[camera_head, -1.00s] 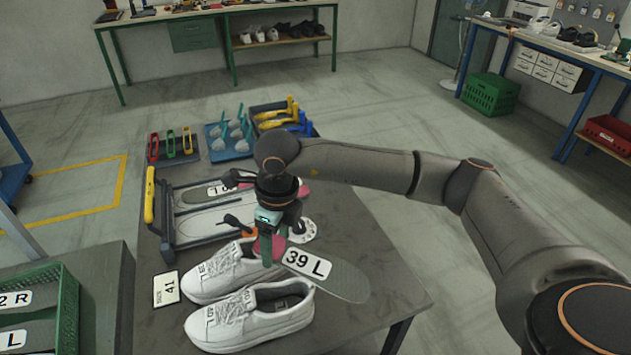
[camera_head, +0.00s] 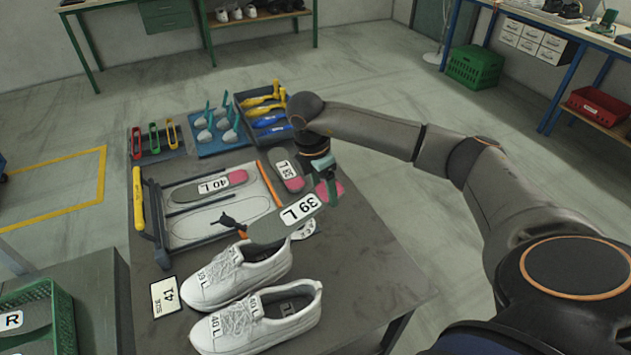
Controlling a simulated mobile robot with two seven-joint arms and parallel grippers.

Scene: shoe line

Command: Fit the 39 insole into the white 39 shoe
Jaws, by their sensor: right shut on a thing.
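My right gripper (camera_head: 328,183) is shut on the 39 L insole (camera_head: 268,228), near its pink heel end. The insole is grey with a white 39 L label, and its grey front end reaches left and down over the table. It is held above the far white shoe (camera_head: 258,272), with its front end near that shoe's opening. A second white shoe (camera_head: 275,325) stands beside it, nearer to me. Both shoes stand upright with toes to the left. Their small tags are hard to read; the near one seems to say 40. My left gripper is out of view.
Behind the shoes is a grey tray (camera_head: 160,240) with a 40 L insole (camera_head: 207,186). Another pink-and-grey insole (camera_head: 287,172) lies right of it. A size 41 card (camera_head: 165,297) lies left of the shoes. Tools fill the table's back. The table's right side is clear.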

